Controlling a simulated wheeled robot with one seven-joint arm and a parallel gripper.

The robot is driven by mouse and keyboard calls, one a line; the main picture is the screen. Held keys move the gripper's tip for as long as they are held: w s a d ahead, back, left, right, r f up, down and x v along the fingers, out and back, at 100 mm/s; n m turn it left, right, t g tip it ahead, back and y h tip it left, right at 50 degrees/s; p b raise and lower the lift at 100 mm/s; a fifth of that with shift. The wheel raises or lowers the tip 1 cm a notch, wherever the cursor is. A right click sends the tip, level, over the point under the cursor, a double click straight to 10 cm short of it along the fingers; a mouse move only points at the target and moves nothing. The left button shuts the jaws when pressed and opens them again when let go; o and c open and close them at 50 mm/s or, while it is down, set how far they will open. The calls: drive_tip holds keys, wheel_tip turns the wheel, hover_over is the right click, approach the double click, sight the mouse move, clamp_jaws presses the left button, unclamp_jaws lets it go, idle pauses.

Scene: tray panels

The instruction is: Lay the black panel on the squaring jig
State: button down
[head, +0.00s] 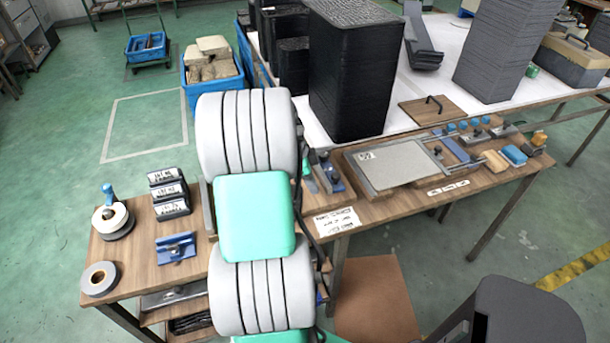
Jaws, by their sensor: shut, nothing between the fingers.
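The squaring jig appears to be the wooden-framed fixture (352,162) on the wooden bench right of my arm. A flat grey plate (400,168) with a small marked tag at its corner lies in it; I cannot tell whether the plate is part of the fixture. No single black panel stands apart. A tall stack of black sheets (352,85) rises behind the bench, with lower black stacks (293,65) to its left. My arm crosses the middle of the view, hiding part of the bench. My gripper is not visible.
A wooden board with a black handle (432,108) lies behind the fixture. Blue clamps, a sanding block (513,155) and small tools crowd its right side. Tape rolls (100,278) and black label boxes (170,192) are at left. A grey stack (508,45) stands at back right.

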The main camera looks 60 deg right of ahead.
sight(308, 204)
drive_tip(key=p+x, duration=0.1)
drive_tip(key=x, duration=0.4)
drive_tip(key=shift+w+a, duration=0.1)
drive_tip(key=shift+w, duration=0.1)
drive_tip(key=shift+w+a+p, duration=0.15)
drive_tip(key=shift+w+a, duration=0.2)
drive_tip(key=shift+w, duration=0.2)
drive_tip(key=shift+w+a+p, duration=0.15)
drive_tip(key=shift+w+a, duration=0.2)
drive_tip(key=shift+w, duration=0.25)
drive_tip(key=shift+w+a, duration=0.2)
drive_tip(key=shift+w, duration=0.15)
drive_tip(key=shift+f, duration=0.1)
